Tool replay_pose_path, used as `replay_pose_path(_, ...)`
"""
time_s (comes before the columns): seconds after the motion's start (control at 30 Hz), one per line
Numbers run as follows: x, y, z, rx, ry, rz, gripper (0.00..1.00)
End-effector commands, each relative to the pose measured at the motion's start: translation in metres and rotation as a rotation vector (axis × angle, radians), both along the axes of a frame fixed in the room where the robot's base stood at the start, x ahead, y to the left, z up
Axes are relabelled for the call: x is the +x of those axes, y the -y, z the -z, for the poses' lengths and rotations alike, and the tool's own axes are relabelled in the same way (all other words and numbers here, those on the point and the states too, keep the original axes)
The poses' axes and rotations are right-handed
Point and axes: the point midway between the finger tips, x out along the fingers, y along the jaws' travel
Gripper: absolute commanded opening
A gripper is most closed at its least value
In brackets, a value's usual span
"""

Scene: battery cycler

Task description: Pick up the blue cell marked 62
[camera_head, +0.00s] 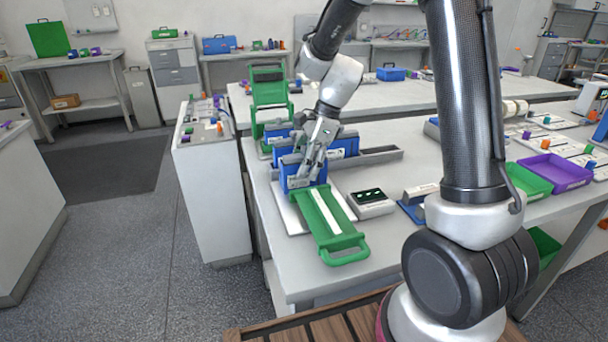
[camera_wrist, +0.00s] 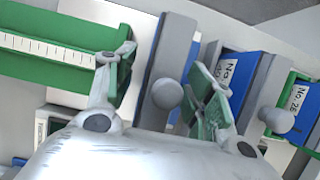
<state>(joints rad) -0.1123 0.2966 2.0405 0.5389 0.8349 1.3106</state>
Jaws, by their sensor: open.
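My gripper (camera_head: 307,172) is over the nearest blue cell (camera_head: 290,168), at the back end of a green tray. In the wrist view my open gripper (camera_wrist: 166,66) has its green-padded fingers on either side of a grey plate with a round knob (camera_wrist: 167,94); blue cell body shows beside the plate (camera_wrist: 174,115). I cannot tell whether the fingers touch it. No marking is readable on this cell. Two other blue cells stand to the right in the wrist view, with partly legible labels: one reads "No." (camera_wrist: 229,66), the other seems to read "No. 26" (camera_wrist: 299,97).
The green tray with a white strip (camera_head: 345,243) lies toward the table's front edge. A small grey device with a dark display (camera_head: 371,204) stands right of it. A grey rail (camera_head: 380,155) lies behind. Green (camera_head: 530,180) and purple (camera_head: 556,173) bins stand farther right.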

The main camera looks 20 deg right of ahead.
Motion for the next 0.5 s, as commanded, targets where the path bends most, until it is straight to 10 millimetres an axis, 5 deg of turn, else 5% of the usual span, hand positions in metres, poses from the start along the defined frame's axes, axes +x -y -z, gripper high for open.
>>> replay_pose_path(0.27,-0.0001,-0.0017,0.0041,0.000,0.001,0.000,0.54)
replay_pose_path(0.5,-0.0001,-0.0015,0.0039,0.000,0.001,0.000,0.10)
